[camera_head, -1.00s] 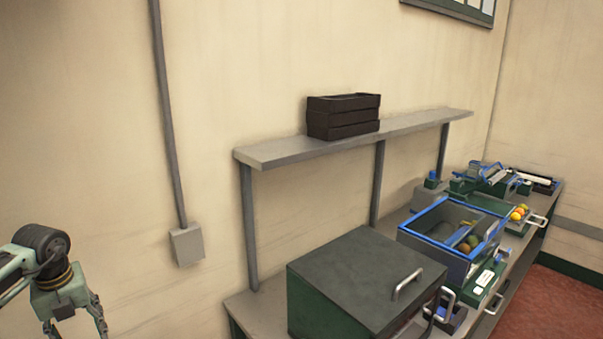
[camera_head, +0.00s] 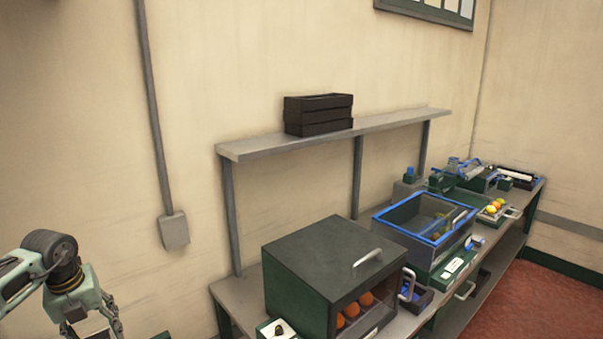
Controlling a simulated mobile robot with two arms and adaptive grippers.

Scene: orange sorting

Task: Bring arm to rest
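My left gripper (camera_head: 92,328) is at the lower left of the head view, hanging down in front of the bare wall. It touches nothing that I can see. Its fingertips are cut off by the bottom edge, so I cannot tell whether it is open or shut. My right gripper is not in view.
A grey workbench (camera_head: 238,298) runs along the wall. On it stand a green box (camera_head: 325,250) with oranges (camera_head: 352,309) inside, a blue-rimmed bin (camera_head: 425,222) and small machines farther back. Black crates (camera_head: 318,115) sit on a shelf (camera_head: 270,146). Red floor (camera_head: 540,300) is open at right.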

